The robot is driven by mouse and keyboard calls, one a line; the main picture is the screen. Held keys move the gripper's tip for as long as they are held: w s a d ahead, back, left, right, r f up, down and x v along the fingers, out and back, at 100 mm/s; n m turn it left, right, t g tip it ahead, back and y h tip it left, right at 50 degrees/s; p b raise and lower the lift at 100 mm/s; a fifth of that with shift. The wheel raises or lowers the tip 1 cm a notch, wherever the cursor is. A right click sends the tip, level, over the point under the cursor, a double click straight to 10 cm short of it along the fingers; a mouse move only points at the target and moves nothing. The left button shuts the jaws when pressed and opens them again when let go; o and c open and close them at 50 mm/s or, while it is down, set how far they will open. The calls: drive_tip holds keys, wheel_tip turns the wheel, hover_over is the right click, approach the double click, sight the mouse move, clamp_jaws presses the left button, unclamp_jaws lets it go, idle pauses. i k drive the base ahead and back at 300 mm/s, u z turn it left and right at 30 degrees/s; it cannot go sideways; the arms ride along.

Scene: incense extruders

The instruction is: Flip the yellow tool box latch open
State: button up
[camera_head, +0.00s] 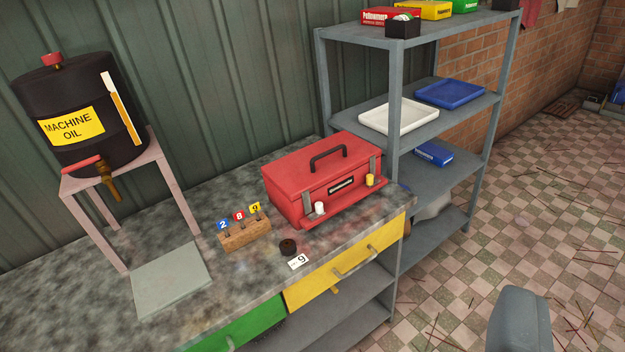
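A red tool box (318,178) stands on the workbench with its lid down and a dark handle on top. The yellow latch (370,180) is at the right end of its front, a yellow knob by an upright grey strip. The white latch (320,208) is at the left end of the front. The yellow latch looks closed against the box, though it is small in view. No fingertips of my gripper show, and nothing touches the box.
The bench (95,285) also holds a wooden block with numbered tags (243,235), a dark round piece (288,246) and a stand with an oil drum (82,120). A yellow drawer (345,263) is below. A grey shelf (437,130) stands behind; a grey rounded part (520,322) fills the lower right.

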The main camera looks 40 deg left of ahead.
sight(370, 181)
drive_tip(key=u, duration=0.5)
drive_tip(key=k, duration=0.6)
drive_tip(key=u, duration=0.25)
drive_tip(key=i, duration=1.7)
drive_tip(key=z, duration=0.4)
